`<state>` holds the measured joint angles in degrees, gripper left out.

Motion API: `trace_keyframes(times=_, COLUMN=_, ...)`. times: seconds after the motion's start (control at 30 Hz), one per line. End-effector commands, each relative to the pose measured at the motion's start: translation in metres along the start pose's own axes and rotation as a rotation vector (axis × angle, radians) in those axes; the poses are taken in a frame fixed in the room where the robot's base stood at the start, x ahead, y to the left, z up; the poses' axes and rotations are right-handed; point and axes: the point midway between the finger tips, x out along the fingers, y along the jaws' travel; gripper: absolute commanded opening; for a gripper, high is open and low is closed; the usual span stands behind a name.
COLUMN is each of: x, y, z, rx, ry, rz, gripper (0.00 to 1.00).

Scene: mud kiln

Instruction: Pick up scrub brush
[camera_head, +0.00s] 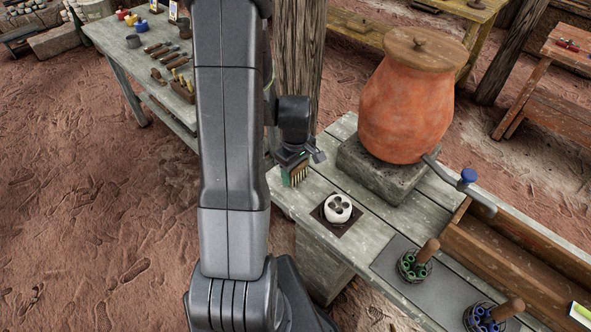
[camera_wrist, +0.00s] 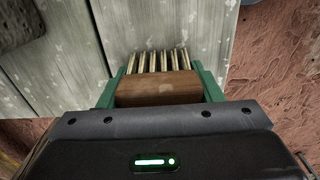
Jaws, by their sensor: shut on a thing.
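The scrub brush (camera_wrist: 158,88) has a brown wooden block and a row of pale bristles. In the wrist view it sits between the two green fingers of my gripper (camera_wrist: 160,92), which is shut on it. In the head view my gripper (camera_head: 292,178) hangs over the left corner of the grey plank table (camera_head: 355,190), with the pale bristles (camera_head: 299,174) showing at its tip. The brush appears held at or above the table edge; I cannot tell whether it touches the boards.
A lidded clay jar (camera_head: 408,100) with a blue-handled tap (camera_head: 467,177) stands on a stone block (camera_head: 375,175). A white holed holder (camera_head: 338,208) sits on a dark mat. Two wire caddies (camera_head: 414,266) and a wooden trough (camera_head: 510,262) are to the right. A wooden post (camera_head: 300,60) stands behind.

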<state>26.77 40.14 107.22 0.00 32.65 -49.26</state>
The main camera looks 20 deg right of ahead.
Motion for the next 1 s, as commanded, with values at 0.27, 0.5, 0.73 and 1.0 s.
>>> trace_keyframes(times=0.27, x=-0.02, y=0.001, z=-0.001, rx=0.0, ry=0.003, rz=0.004, gripper=0.34)
trace_keyframes(times=0.5, x=-0.062, y=0.001, z=-0.001, rx=0.0, ry=0.004, rz=0.004, gripper=0.34)
trace_keyframes(times=0.73, x=-0.092, y=0.001, z=-0.001, rx=0.0, ry=0.002, rz=0.003, gripper=0.34)
trace_keyframes(times=1.0, x=-0.101, y=0.0, z=0.0, rx=0.0, ry=0.0, rz=0.0, gripper=0.34)
